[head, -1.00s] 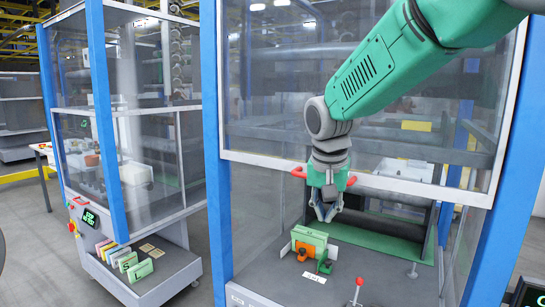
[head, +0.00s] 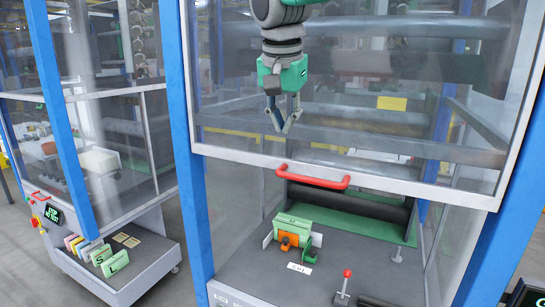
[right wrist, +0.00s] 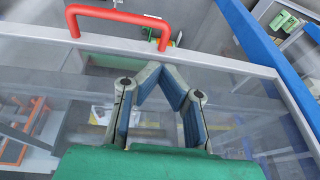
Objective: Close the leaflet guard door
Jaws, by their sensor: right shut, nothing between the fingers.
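The leaflet guard door is a clear panel in a white frame, and its lower frame rail (head: 400,187) is raised above the worktop, leaving the space below open. A red bar handle (head: 312,180) is fixed to that rail. In the right wrist view the handle (right wrist: 118,14) and the rail (right wrist: 222,66) show beyond the fingers. My right gripper (head: 280,122) is shut and empty, pointing down in front of the clear panel, above and left of the handle and apart from it. My left gripper is not in view.
Below the door, a green-and-orange block unit (head: 293,227), a white label (head: 299,268) and a red-knobbed lever (head: 345,285) sit on the grey worktop (head: 255,272). Blue posts (head: 190,190) flank the door. A second guarded station with colored leaflets (head: 114,263) stands at left.

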